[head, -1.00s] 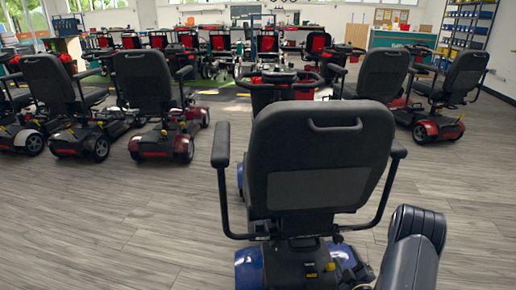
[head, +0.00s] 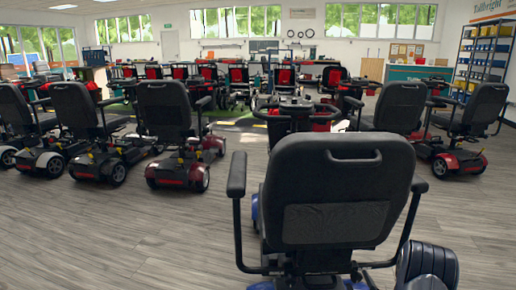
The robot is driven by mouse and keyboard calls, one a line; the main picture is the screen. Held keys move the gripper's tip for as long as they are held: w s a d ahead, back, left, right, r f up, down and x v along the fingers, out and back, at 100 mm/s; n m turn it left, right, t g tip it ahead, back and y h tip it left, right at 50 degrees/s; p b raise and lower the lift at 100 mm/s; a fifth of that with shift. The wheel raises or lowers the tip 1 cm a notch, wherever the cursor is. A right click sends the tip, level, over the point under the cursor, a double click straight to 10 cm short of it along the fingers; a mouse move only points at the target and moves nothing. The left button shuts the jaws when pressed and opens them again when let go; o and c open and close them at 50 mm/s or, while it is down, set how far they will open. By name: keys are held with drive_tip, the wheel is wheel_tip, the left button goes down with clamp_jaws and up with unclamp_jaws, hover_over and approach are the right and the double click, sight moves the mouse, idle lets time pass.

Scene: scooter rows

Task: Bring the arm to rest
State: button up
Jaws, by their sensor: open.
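Only a dark rounded part of my arm (head: 428,268) shows, at the bottom right corner of the head view. It appears just right of the near scooter's seat and armrest. Whether it touches the scooter I cannot tell. My gripper is not in view. The near blue scooter (head: 335,205) stands right in front of me with its black seat back towards me. Its lower body is mostly cut off by the bottom edge.
A row of scooters stands at the left, the closest with a black seat (head: 166,108) and red body. More scooters (head: 400,104) stand at the right. Shelves (head: 483,55) are at the far right. Grey floor (head: 130,225) is free at the lower left.

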drive_tip(key=s+p, duration=0.3)
drive_tip(key=s, duration=0.8)
drive_tip(key=w+b, duration=0.3)
drive_tip(key=w, duration=0.7)
drive_tip(key=shift+w+f, duration=0.1)
drive_tip(key=shift+w, duration=0.45)
drive_tip(key=n+b, duration=0.2)
drive_tip(key=n, duration=0.4)
drive_tip(key=n+b, duration=0.1)
drive_tip(key=n, duration=0.4)
drive_tip(key=shift+n, duration=0.4)
drive_tip(key=n+b, duration=0.1)
drive_tip(key=n, duration=1)
drive_tip(key=shift+b, duration=0.3)
drive_tip(key=shift+s, duration=0.15)
